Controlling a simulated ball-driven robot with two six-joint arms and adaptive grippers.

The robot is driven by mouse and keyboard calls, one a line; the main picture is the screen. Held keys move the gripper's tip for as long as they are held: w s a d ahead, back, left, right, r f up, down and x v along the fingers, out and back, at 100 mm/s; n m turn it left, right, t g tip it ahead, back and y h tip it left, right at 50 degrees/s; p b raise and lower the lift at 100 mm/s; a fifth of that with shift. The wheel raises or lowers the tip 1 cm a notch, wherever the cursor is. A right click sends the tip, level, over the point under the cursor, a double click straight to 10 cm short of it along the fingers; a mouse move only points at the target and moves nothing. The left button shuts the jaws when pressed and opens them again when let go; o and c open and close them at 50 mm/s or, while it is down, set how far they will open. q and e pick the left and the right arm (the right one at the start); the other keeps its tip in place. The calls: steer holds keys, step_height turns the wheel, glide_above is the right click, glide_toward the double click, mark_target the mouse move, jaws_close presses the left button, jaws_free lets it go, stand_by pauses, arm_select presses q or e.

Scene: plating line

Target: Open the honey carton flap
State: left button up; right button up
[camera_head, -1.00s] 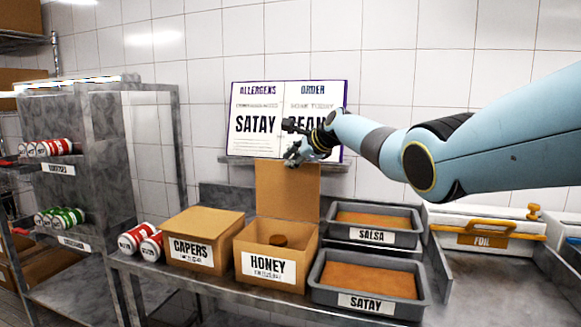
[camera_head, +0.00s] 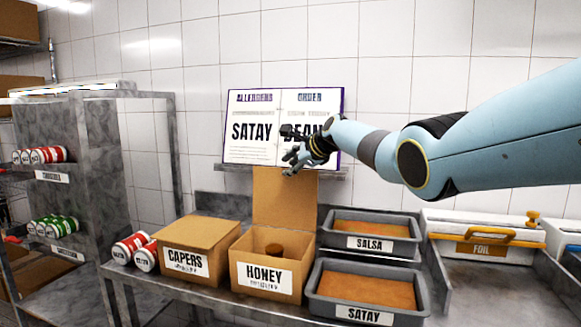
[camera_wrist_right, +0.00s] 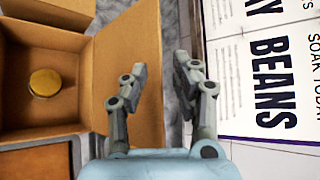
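The honey carton (camera_head: 267,279) is a brown cardboard box labelled HONEY on the counter. Its flap (camera_head: 284,198) stands raised at the back, and a round brown-lidded item (camera_head: 273,250) shows inside. The wrist view also shows the flap (camera_wrist_right: 137,60) and the lid (camera_wrist_right: 45,83) in the carton. My right gripper (camera_head: 292,150) is by the top edge of the flap, in front of the board. In the wrist view my right gripper (camera_wrist_right: 162,78) has its fingers apart with nothing between them. The flap appears beside and behind the left finger; contact cannot be told. My left gripper is not in view.
A closed capers carton (camera_head: 198,247) stands left of the honey carton. Salsa (camera_head: 370,243) and satay (camera_head: 364,314) trays stand at its right. The allergen board (camera_head: 250,115) is behind my gripper. A foil box (camera_head: 482,248) stands far right, and can shelves (camera_head: 90,150) left.

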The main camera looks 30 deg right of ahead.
steer(key=v, duration=1.2)
stand_by(0.6)
